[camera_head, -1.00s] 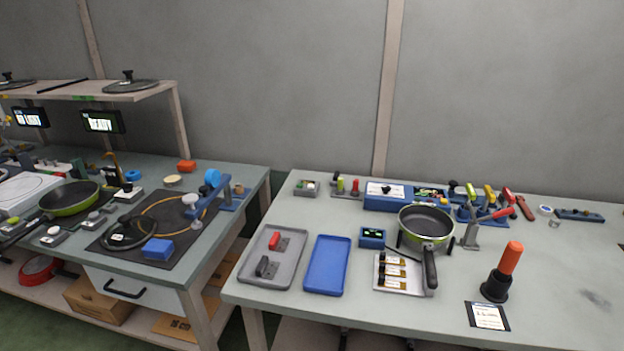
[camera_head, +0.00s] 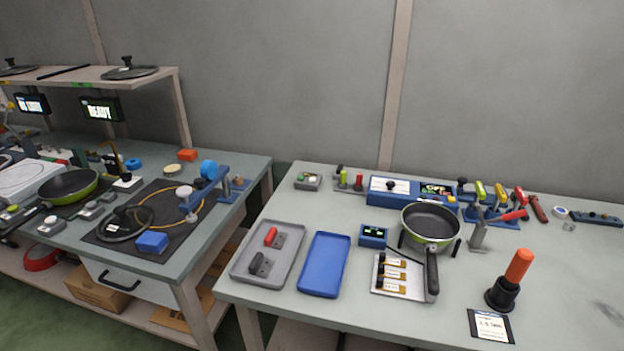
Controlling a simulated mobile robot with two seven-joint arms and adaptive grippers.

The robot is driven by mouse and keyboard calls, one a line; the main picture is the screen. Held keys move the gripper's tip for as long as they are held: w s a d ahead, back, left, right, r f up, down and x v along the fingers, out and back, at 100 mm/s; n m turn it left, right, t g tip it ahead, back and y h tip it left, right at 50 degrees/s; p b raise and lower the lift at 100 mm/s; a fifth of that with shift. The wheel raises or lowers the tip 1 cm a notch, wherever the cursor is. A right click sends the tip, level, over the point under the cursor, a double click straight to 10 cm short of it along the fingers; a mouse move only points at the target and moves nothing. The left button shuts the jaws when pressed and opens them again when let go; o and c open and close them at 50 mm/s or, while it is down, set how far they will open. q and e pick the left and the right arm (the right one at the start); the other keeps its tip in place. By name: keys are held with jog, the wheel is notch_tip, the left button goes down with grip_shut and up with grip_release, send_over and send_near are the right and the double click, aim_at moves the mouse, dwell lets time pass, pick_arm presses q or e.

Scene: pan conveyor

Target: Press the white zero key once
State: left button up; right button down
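No key marked zero can be read at this distance. A small blue box with a dark green-lit display (camera_head: 373,235) sits nearer, left of the pan. Neither of my grippers is in view.
A green-rimmed pan (camera_head: 430,222) stands mid-table, its handle toward me. A grey tray (camera_head: 291,265), an empty blue tray (camera_head: 324,264) and an orange-handled tool (camera_head: 519,265) are nearer. A gap separates this table from the left bench (camera_head: 222,225).

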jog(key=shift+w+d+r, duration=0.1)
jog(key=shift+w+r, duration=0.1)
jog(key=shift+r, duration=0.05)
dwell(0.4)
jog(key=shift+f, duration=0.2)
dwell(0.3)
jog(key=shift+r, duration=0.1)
